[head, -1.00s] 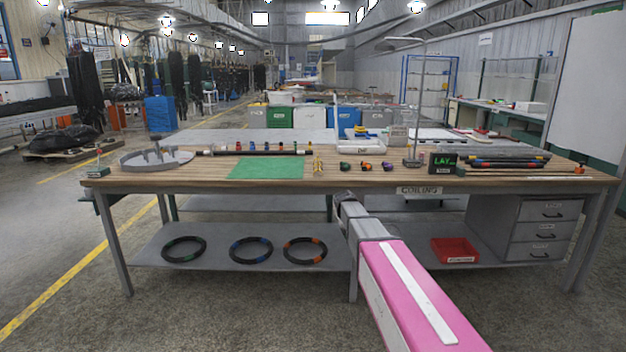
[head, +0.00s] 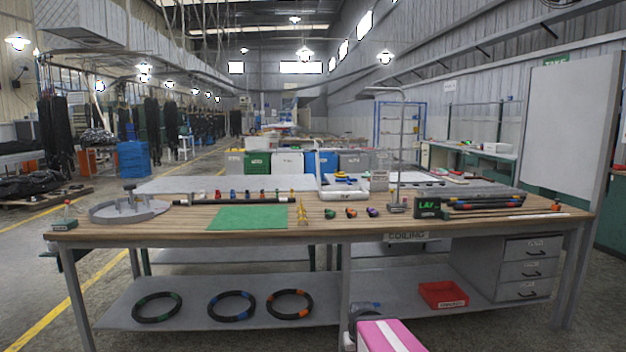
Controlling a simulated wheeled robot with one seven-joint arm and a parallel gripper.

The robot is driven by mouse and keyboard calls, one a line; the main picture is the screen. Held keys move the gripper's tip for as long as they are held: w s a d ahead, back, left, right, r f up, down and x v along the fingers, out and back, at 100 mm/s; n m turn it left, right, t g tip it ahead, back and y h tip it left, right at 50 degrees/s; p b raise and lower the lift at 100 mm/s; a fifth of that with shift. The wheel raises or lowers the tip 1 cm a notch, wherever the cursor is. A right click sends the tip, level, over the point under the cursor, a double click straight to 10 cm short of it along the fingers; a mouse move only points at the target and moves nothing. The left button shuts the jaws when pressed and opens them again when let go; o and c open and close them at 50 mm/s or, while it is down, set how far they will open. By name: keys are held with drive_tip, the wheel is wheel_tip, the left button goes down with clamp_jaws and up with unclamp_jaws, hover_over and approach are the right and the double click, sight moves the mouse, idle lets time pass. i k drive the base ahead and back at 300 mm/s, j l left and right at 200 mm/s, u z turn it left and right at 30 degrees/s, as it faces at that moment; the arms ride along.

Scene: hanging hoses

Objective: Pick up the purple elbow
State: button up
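My pink arm shows at the bottom. Its grey and dark end (head: 363,312) is low, in front of the lower shelf, well below the bench top and apart from the elbow. I cannot make out gripper fingers there.
A black LAY sign (head: 428,207) and a lamp stand (head: 394,205) stand right of the elbows. A brass-coloured fitting (head: 302,214) and a green mat (head: 247,218) lie left. A red bin (head: 442,295) and hose rings (head: 231,306) sit on the lower shelf. Bench top before the elbows is clear.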

sight(373, 213)
drive_tip(key=i+j+z, duration=0.1)
drive_tip(key=j, duration=0.25)
drive_tip(key=i+j+z, duration=0.1)
drive_tip(key=i+j, duration=0.15)
drive_tip(key=j, duration=0.15)
drive_tip(key=i+j, duration=0.15)
drive_tip(key=j, duration=0.25)
drive_tip(key=i+j+z, duration=0.15)
drive_tip(key=j, duration=0.25)
drive_tip(key=i+j+z, duration=0.1)
drive_tip(key=j, duration=0.3)
drive_tip(key=i, duration=0.05)
